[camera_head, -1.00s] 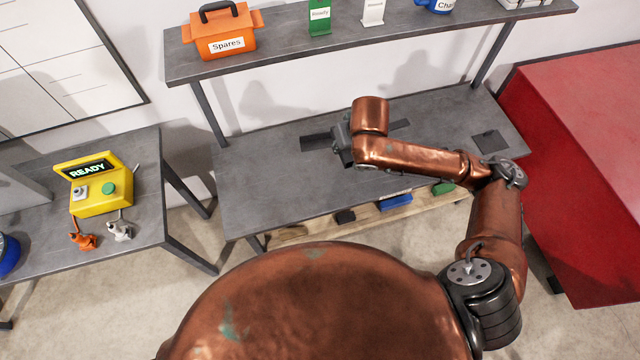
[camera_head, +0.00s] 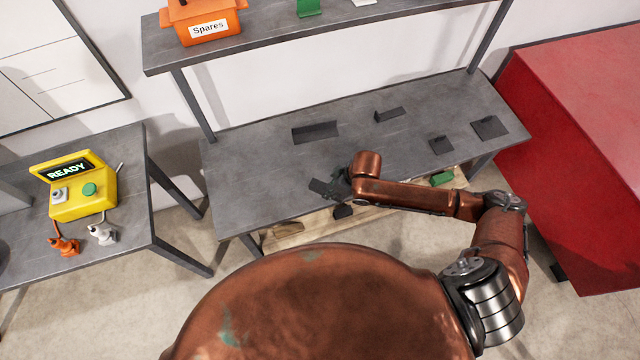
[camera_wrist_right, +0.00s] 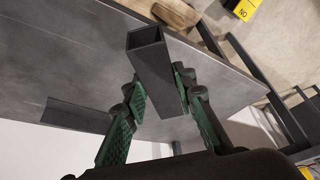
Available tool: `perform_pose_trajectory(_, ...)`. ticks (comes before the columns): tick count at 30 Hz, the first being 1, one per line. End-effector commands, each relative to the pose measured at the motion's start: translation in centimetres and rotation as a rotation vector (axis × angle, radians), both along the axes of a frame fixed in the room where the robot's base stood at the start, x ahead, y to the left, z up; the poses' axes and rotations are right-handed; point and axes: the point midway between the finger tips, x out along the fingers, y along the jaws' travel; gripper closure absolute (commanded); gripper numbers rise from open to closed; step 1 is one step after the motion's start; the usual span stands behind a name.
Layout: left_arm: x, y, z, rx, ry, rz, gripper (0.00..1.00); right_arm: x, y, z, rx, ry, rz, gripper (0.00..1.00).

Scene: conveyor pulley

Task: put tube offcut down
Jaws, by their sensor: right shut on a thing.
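The tube offcut is a short, dark grey, hollow square tube (camera_wrist_right: 158,75). In the right wrist view it sits between the green-padded fingers of my right gripper (camera_wrist_right: 162,92), which is shut on it. Its open end points away from the gripper. In the head view the tube (camera_head: 323,188) shows as a dark piece at the left of my right gripper (camera_head: 342,184), over the front part of the grey bench (camera_head: 250,165). I cannot tell whether the tube touches the bench top. My left gripper is in neither view.
Dark pieces lie on the bench: a long one (camera_head: 315,132), an angled one (camera_head: 390,114) and two square ones (camera_head: 440,145) (camera_head: 490,127). The bench's left part is bare. An upper shelf (camera_head: 290,40) stands behind; a red cabinet (camera_head: 580,150) is at right.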

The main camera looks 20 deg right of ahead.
Motion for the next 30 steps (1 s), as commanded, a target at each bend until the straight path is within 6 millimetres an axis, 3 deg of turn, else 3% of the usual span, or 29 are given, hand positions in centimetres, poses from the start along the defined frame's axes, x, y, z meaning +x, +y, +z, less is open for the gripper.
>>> perform_pose_trajectory(5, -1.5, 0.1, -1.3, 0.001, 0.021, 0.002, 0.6, 4.3, 0.5, -2.1, 0.0, -0.001, -0.001, 1.0)
perform_pose_trajectory(12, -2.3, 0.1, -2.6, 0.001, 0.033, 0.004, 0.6, 7.3, 0.8, -6.1, 0.0, 0.0, -0.001, 1.0)
perform_pose_trajectory(21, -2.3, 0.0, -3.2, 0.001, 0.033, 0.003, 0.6, 8.8, 0.9, -7.8, 0.001, 0.0, -0.001, 1.0)
perform_pose_trajectory(27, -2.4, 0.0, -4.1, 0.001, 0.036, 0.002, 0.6, 8.6, 0.9, -10.6, 0.0, 0.002, -0.001, 1.0)
perform_pose_trajectory(30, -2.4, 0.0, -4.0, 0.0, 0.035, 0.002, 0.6, 8.6, 0.9, -10.7, 0.0, 0.0, 0.0, 1.0)
